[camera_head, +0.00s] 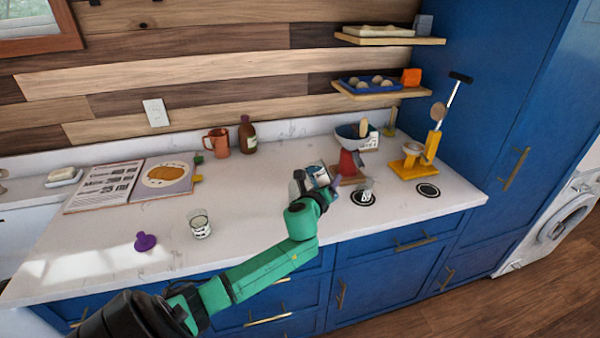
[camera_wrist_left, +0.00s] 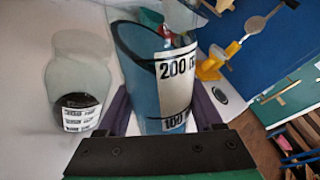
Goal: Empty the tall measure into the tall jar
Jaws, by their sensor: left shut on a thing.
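My left gripper (camera_head: 322,192) is shut on the tall measure (camera_head: 321,175), above the counter near its front right. In the left wrist view the measure (camera_wrist_left: 143,85) is bluish, with a white "200 ml" and "100" scale, between my purple fingers. Its mouth faces the top of that view; I cannot tell how much is inside. A clear jar (camera_wrist_left: 80,90) with a white label and dark contents low down stands apart on its left. In the head view a clear labelled glass vessel (camera_head: 200,224) stands on the counter to the left; I cannot tell whether it is that jar. My right gripper is out of view.
A purple knobbed object (camera_head: 145,241) lies at the front left. An open book (camera_head: 130,185), an orange mug (camera_head: 216,142) and a brown bottle (camera_head: 247,135) are behind. A yellow stand (camera_head: 414,168) and a round black mark (camera_head: 428,190) are right.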

